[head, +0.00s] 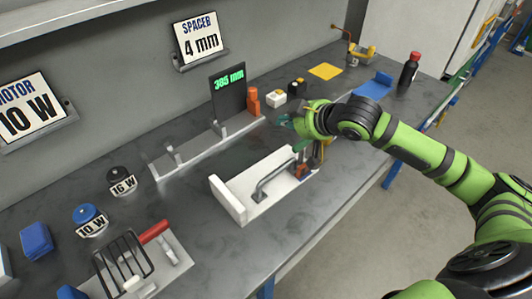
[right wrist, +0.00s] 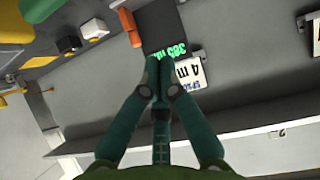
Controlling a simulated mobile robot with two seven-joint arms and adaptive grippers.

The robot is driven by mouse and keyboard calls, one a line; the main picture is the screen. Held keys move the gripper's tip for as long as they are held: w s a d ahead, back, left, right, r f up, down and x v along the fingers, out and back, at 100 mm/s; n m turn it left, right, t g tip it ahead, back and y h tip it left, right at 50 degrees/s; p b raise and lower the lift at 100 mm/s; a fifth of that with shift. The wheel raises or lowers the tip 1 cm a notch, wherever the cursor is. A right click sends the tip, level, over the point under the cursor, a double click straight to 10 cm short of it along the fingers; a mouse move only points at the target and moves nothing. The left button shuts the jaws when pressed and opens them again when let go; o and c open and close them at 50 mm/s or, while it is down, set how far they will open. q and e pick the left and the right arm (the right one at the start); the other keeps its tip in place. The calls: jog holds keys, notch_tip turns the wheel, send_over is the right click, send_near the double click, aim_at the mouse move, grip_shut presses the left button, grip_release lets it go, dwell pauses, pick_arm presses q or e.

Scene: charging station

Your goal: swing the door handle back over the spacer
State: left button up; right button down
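A grey bent handle (head: 272,178) stands on a white L-shaped fixture (head: 228,199) at the middle of the bench; it looks like the door handle. I cannot make out the spacer itself. My right gripper (head: 286,121) is above the bench behind the fixture, apart from the handle. In the right wrist view its teal fingers (right wrist: 159,66) meet at the tips with nothing visible between them. My left gripper is in no view.
A rail fixture (head: 190,157) with a dark display (head: 228,90) reading 385 mm stands behind. A "SPACER 4 mm" sign (head: 198,39) is on the wall. An orange part (head: 253,101), white block (head: 275,97) and dark bottle (head: 409,70) stand farther right. A wire-rack fixture (head: 124,264) is front left.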

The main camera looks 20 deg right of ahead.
jog(key=s+f+m+g, duration=0.1)
jog(key=s+f+g, duration=0.2)
jog(key=s+f, duration=0.1)
jog(key=x, duration=0.3)
jog(key=p+x, duration=0.1)
jog(key=x, duration=0.5)
jog(key=shift+w+d+r, duration=0.2)
jog(key=shift+w, duration=0.25)
jog(key=s+p, duration=0.1)
jog(key=s+d+f, duration=0.1)
jog(key=shift+s+p, duration=0.35)
jog(key=shift+s+d, duration=0.2)
jog(key=shift+s, duration=0.3)
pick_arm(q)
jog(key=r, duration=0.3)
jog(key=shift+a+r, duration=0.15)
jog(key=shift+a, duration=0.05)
pick_arm(e)
jog(key=shift+f, duration=0.1)
jog(key=shift+w, duration=0.1)
